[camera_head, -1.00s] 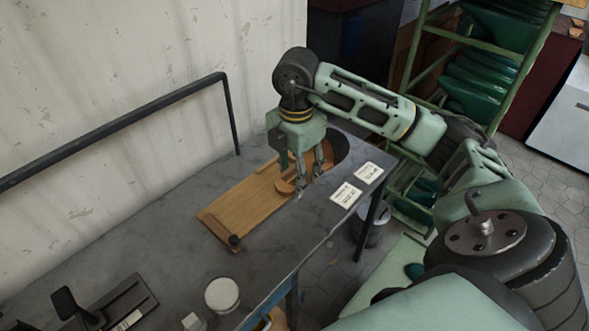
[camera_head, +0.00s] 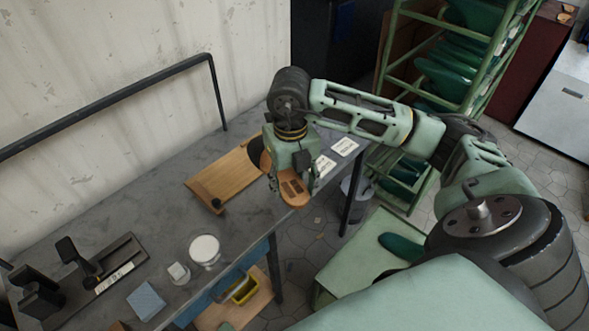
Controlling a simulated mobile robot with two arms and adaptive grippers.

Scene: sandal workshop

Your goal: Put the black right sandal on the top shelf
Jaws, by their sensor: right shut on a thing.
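My right gripper (camera_head: 288,183) is shut on a sandal (camera_head: 293,191) and holds it above the front edge of the workbench. The sandal's tan-brown sole with dark openings shows below the fingers. A black rounded part shows just left of the gripper; I cannot tell whether it belongs to the sandal. A green rack (camera_head: 385,73) with several tilted shelves of dark green shapes stands at the upper right. Its top is cut off by the picture edge. My left gripper is not in view.
The grey workbench (camera_head: 130,229) carries a wooden board (camera_head: 222,182), white labels (camera_head: 344,147), a white round container (camera_head: 204,249) and a black stand at the left. A low green platform (camera_head: 362,249) with a dark green piece stands right of the bench. Tiled floor shows between.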

